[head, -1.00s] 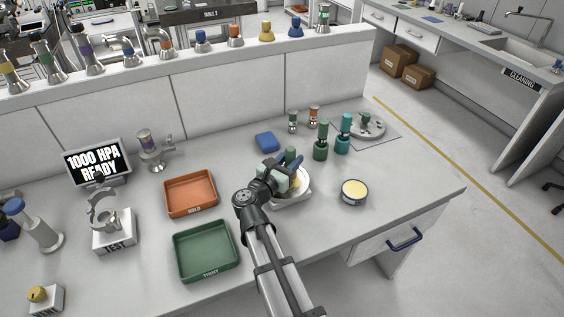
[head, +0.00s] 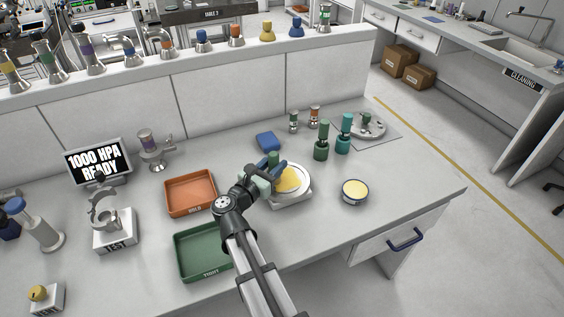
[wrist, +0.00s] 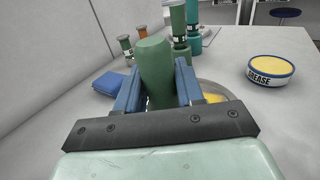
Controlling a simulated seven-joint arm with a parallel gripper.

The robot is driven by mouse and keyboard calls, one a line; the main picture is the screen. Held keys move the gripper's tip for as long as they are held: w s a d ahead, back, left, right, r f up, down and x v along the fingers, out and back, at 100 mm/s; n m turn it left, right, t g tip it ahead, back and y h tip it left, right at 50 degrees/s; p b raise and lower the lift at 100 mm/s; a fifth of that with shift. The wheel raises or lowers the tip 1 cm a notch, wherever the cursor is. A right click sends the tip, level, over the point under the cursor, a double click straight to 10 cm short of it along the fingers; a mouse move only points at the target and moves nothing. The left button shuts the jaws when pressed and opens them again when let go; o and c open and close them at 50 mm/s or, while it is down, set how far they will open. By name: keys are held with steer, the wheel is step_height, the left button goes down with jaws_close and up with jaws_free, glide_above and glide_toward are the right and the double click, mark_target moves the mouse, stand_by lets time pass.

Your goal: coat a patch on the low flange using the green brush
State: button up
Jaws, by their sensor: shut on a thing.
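My gripper (head: 276,170) is shut on the upright green brush (head: 273,156), whose handle also shows between the blue fingers in the wrist view (wrist: 155,70). The brush's lower end is hidden by my gripper. A low round metal flange (head: 305,186) with a yellow patch on its face sits on a white block, just right of my gripper; I take it for the low flange. In the wrist view it is mostly hidden behind the fingers. I cannot tell whether the bristles touch it. An open grease tin (head: 354,191) with yellow contents stands to its right, also in the wrist view (wrist: 270,72).
A dark green holder (head: 321,142) and a teal one (head: 343,136) stand behind the flange. A blue block (head: 267,142) lies behind my gripper. An orange tray (head: 190,194) and a green tray (head: 203,252) lie left. The front right bench is clear.

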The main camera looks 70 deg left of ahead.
mark_target(270, 155)
steer(key=shift+s, duration=0.5)
steer(key=shift+r, duration=4.05)
